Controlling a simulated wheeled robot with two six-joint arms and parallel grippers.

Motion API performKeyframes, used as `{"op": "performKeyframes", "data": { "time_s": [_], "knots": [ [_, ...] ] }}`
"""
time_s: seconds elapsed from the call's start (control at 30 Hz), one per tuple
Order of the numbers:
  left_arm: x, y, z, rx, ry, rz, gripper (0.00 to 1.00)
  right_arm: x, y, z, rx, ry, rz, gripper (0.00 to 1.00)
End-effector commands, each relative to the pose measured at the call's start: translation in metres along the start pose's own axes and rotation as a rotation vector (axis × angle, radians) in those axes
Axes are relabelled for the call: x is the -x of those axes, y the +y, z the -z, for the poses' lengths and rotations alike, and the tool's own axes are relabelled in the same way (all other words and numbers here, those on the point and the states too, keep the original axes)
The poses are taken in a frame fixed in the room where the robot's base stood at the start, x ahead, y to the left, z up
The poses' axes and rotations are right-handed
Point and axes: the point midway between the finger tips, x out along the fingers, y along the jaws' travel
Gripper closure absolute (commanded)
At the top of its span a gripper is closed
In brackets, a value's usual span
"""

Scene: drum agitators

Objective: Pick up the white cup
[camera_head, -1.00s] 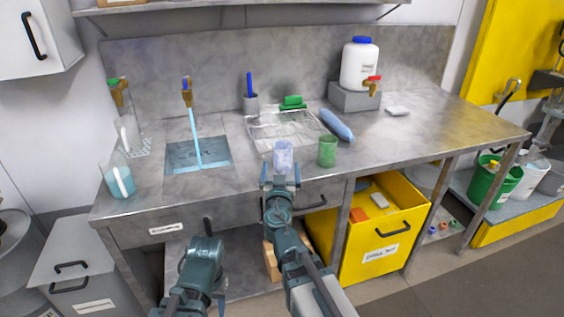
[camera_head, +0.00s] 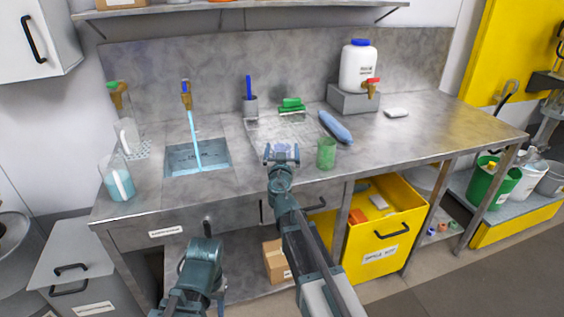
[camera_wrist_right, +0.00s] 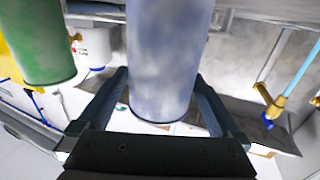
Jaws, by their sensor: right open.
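The white cup (camera_head: 282,147), pale with a bluish tint, stands near the front edge of the steel counter. In the head view my right gripper hides most of it. My right gripper (camera_head: 282,157) is open at the cup. In the right wrist view the cup (camera_wrist_right: 165,60) lies between the two spread fingers (camera_wrist_right: 163,105), with a gap visible at least on the left side. Whether either finger touches it I cannot tell. Only part of my left arm shows at the bottom of the head view; its gripper is not visible.
A green cup (camera_head: 326,153) stands close to the right of the white cup; it also shows in the wrist view (camera_wrist_right: 38,40). Behind are a metal tray (camera_head: 262,128) and a blue elongated object (camera_head: 336,127). A sink (camera_head: 183,160) with running water lies left.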

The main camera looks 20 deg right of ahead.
Motion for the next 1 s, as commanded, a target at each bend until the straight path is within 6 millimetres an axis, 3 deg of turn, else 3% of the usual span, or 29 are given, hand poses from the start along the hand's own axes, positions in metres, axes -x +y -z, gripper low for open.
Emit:
{"op": "performKeyframes", "data": {
  "time_s": [0.07, 0.3, 0.73, 1.0],
  "knots": [
    [-0.0005, 0.0000, 0.0000, 0.000, 0.000, 0.000, 0.50, -0.0106, -0.0005, -0.0005, 0.000, 0.000, 0.000, 0.00],
    [-0.0006, 0.0000, 0.0000, 0.000, 0.000, 0.000, 0.50, -0.0100, 0.0001, -0.0006, 0.000, 0.000, 0.000, 0.02],
    [-0.0006, 0.0000, 0.0000, 0.000, 0.000, 0.000, 0.50, -0.0099, 0.0000, -0.0006, 0.000, 0.000, 0.000, 0.78],
    [-0.0001, 0.0000, 0.0000, 0.000, 0.000, 0.000, 0.50, -0.0098, 0.0000, -0.0001, 0.000, 0.000, 0.000, 0.78]
  ]
}}
